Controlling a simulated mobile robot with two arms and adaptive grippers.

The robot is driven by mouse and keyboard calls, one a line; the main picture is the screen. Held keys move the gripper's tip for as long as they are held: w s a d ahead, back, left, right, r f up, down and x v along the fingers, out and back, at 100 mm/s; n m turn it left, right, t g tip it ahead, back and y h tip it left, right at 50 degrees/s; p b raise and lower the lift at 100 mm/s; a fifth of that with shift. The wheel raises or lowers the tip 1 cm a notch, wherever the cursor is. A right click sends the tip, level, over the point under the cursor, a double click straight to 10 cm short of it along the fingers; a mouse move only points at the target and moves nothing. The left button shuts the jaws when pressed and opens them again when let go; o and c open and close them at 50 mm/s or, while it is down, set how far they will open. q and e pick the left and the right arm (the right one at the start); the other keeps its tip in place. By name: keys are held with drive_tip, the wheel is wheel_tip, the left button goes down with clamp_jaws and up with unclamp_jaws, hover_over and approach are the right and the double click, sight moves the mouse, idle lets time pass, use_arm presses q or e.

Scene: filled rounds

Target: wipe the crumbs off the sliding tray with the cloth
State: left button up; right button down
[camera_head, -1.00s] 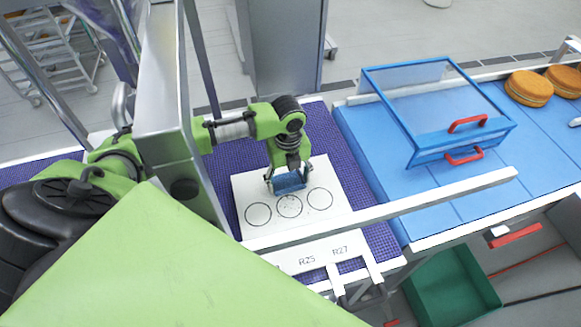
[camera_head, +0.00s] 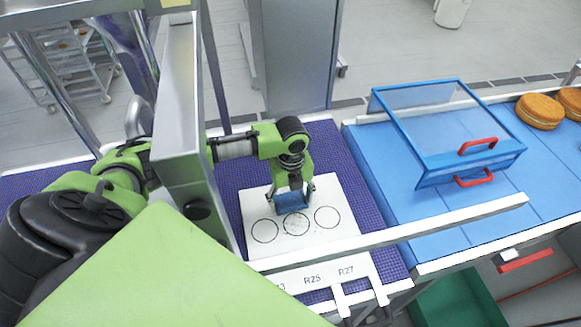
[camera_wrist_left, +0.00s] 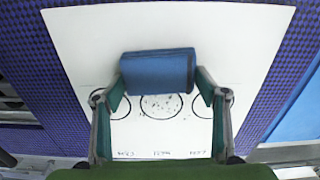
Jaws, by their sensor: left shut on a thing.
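The white sliding tray (camera_head: 338,217) lies on the purple belt, with three printed circles in a row. Its white plate also fills much of the left wrist view (camera_wrist_left: 255,60). Small dark crumbs (camera_wrist_left: 158,106) are scattered in and around the middle circle. My left gripper (camera_head: 292,200) is shut on a rolled blue cloth (camera_wrist_left: 158,70) and holds it at the tray, just behind the middle circle. Whether the cloth touches the tray I cannot tell. My right gripper does not show.
A metal post (camera_head: 180,120) stands left of the tray and a pale rail (camera_head: 440,220) runs along its front. To the right, a blue-framed clear guard (camera_head: 420,97) with red handles stands on a blue belt (camera_head: 360,145). Filled rounds (camera_head: 538,111) lie further right. A green crate (camera_head: 455,298) is below.

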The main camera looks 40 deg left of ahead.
sight(290, 221)
use_arm(q)
drive_tip(key=shift+s+d, duration=0.4)
drive_tip(key=shift+d, duration=0.15)
drive_tip(key=shift+s+d+f, duration=0.1)
drive_tip(key=shift+s+d, duration=1.5)
drive_tip(key=shift+d, duration=0.15)
drive_tip(key=shift+s+d, duration=0.9)
drive_tip(key=shift+d, duration=0.15)
drive_tip(key=shift+s+d, duration=1.25)
drive_tip(key=shift+s, duration=0.05)
drive_tip(key=shift+s+a, duration=0.45)
drive_tip(key=shift+a, duration=0.25)
drive_tip(key=shift+w+a+r, duration=0.2)
drive_tip(key=shift+w+a, duration=1.15)
drive_tip(key=shift+w, duration=0.1)
drive_tip(key=shift+w+a+f, duration=0.15)
drive_tip(key=shift+w+a, duration=0.9)
drive_tip(key=shift+a, duration=0.15)
drive_tip(key=shift+w+a, duration=1.3)
drive_tip(key=shift+a, duration=0.1)
